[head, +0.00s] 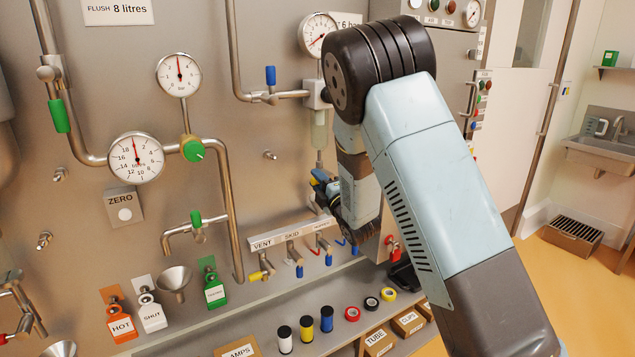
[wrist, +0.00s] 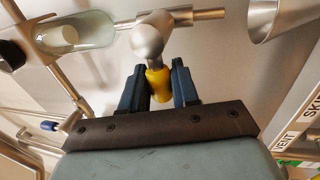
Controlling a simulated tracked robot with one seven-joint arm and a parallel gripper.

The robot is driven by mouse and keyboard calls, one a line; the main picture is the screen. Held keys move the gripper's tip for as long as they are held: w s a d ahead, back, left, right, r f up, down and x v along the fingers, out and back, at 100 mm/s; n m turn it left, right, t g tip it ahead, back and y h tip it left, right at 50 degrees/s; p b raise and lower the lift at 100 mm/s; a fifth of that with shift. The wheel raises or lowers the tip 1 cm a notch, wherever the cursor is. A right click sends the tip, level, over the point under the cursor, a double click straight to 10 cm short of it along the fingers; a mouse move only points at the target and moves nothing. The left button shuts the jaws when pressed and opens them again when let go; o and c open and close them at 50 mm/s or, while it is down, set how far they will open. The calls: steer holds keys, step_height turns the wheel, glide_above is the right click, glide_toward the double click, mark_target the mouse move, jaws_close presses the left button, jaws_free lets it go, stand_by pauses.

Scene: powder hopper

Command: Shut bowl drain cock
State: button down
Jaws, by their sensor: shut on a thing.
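The drain cock has a rounded metal body (wrist: 150,38) and a short yellow handle (wrist: 158,82). It sits on the pipe below a clear filter bowl (head: 319,130), which also shows in the wrist view (wrist: 78,30). My gripper (wrist: 160,85) has its dark fingers on both sides of the yellow handle and is shut on it. In the wrist view the handle points across the line of the outlet pipe (wrist: 208,14). In the head view my gripper (head: 323,185) is in front of the panel, and my arm hides much of the cock.
A labelled rail (head: 292,234) with several small coloured cocks is just below my gripper. A blue-handled valve (head: 270,76) is up and left of the bowl. A metal funnel (wrist: 265,15) is near the wrist view's upper right. The shelf below holds spools and tape rolls (head: 352,313).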

steer(key=shift+s+a+f, duration=0.1)
steer(key=shift+a+f, duration=0.1)
steer(key=shift+f, duration=0.05)
steer(key=c, duration=1.1)
jaws_free()
steer(key=shift+o, duration=0.6)
steer(key=shift+d+r, duration=0.1)
steer(key=v, duration=1.3)
steer(key=shift+s+d, duration=0.25)
steer(key=shift+s, duration=0.05)
